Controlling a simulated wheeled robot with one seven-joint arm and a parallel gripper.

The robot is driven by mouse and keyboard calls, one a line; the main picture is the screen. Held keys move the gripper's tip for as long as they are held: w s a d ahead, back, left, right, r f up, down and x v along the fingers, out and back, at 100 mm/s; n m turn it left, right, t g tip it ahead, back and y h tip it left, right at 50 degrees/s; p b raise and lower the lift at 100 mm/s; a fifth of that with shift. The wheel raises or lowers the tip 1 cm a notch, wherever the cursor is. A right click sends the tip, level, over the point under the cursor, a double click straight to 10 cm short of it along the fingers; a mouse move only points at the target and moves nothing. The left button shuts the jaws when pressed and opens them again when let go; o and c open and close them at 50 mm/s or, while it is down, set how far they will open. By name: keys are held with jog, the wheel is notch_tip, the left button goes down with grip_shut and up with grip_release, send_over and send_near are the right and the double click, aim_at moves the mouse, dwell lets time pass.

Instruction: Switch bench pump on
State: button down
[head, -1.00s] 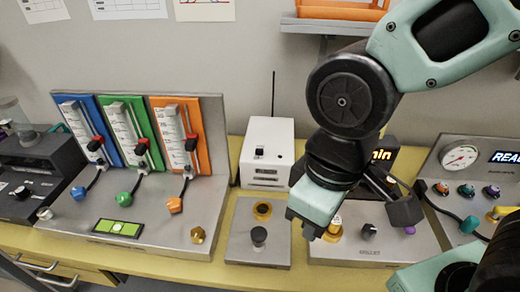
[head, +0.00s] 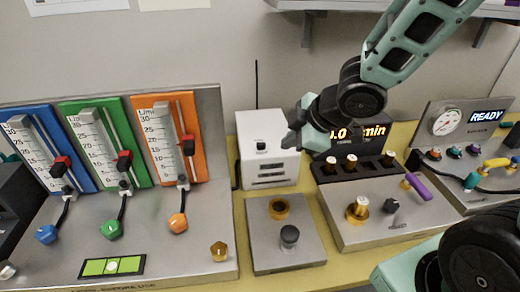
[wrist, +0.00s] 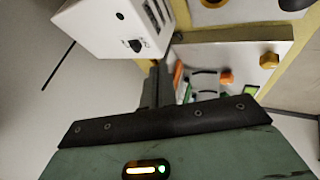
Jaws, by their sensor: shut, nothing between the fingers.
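My gripper (head: 291,138) is shut and empty. In the head view it overlaps the box's right edge, right of the switch. In the wrist view the closed fingers (wrist: 160,85) lie below and right of the switch, with no clear contact.
A panel (head: 218,185) with blue, green and orange flow meters stands left. A grey plate (head: 262,235) with a black knob lies before the box. A device with a lit display (head: 358,135) stands right, partly behind my arm. A gauge panel (head: 445,125) is farther right.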

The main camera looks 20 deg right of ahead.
aim_at(261, 146)
dwell(0.4)
jog(key=p+x, duration=0.2)
jog(key=x, duration=0.7)
jog(key=shift+w+f, duration=0.1)
jog(key=shift+f, duration=0.15)
jog(key=w+p, duration=0.1)
jog(key=w, duration=0.2)
jog(key=shift+w+d+p, duration=0.15)
jog(key=shift+d+p, duration=0.05)
jog(key=shift+p, duration=0.15)
jog(key=shift+w+d+f, duration=0.1)
jog(key=shift+w+f, duration=0.05)
jog(key=shift+w, duration=0.35)
